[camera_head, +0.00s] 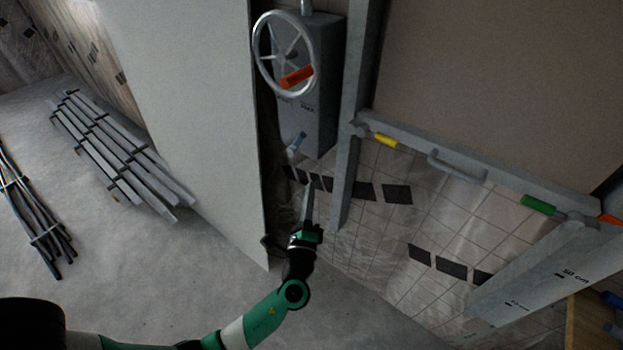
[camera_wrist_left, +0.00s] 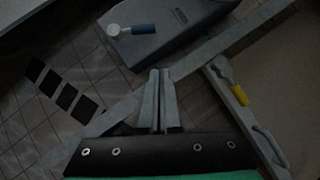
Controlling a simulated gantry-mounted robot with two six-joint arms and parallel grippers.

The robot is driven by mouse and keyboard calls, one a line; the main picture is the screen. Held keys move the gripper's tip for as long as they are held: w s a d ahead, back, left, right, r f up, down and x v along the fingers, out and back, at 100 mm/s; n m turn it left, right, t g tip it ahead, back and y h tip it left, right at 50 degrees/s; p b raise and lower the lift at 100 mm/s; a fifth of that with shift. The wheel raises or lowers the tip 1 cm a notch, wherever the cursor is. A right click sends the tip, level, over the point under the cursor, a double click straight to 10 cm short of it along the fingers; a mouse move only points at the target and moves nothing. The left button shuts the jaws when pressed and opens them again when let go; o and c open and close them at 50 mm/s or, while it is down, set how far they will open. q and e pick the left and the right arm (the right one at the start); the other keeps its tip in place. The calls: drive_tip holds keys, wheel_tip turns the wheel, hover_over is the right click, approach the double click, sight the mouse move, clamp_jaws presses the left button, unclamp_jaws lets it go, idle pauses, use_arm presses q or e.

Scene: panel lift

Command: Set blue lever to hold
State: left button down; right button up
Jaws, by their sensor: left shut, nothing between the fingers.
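The blue lever (camera_head: 297,142) is on the lower front of the grey winch box (camera_head: 318,120), tilted, with a pale round end. In the left wrist view the blue lever (camera_wrist_left: 143,29) lies across the face of the box, its pale hub to the left. My left gripper (camera_head: 308,188) is shut and empty, just below the lever and apart from it. In the left wrist view its closed fingers (camera_wrist_left: 160,76) point toward the box. Markings on the box are too small to read. My right gripper is not in view.
A handwheel (camera_head: 286,54) with an orange grip sits above the lever. A grey post (camera_head: 346,170) stands right of the gripper. A crossbar (camera_head: 480,172) carries yellow (camera_head: 386,140) and green (camera_head: 538,205) parts. A large pale panel (camera_head: 190,100) stands to the left.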

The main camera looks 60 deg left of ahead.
use_arm(q)
drive_tip(key=f, duration=0.2)
drive_tip(key=shift+s+a+f+b, duration=0.25)
drive_tip(key=shift+a+f+b, duration=0.05)
drive_tip(key=shift+a+b, duration=0.1)
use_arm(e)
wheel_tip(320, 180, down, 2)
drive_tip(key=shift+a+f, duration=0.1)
use_arm(q)
drive_tip(key=shift+d, duration=0.1)
approach(298, 142)
drive_tip(key=w+a+r, duration=0.1)
drive_tip(key=w+a, duration=0.3)
drive_tip(key=w, duration=0.1)
drive_tip(key=shift+w+a+r, duration=0.15)
drive_tip(key=shift+w+r, duration=0.1)
drive_tip(key=shift+r, duration=0.05)
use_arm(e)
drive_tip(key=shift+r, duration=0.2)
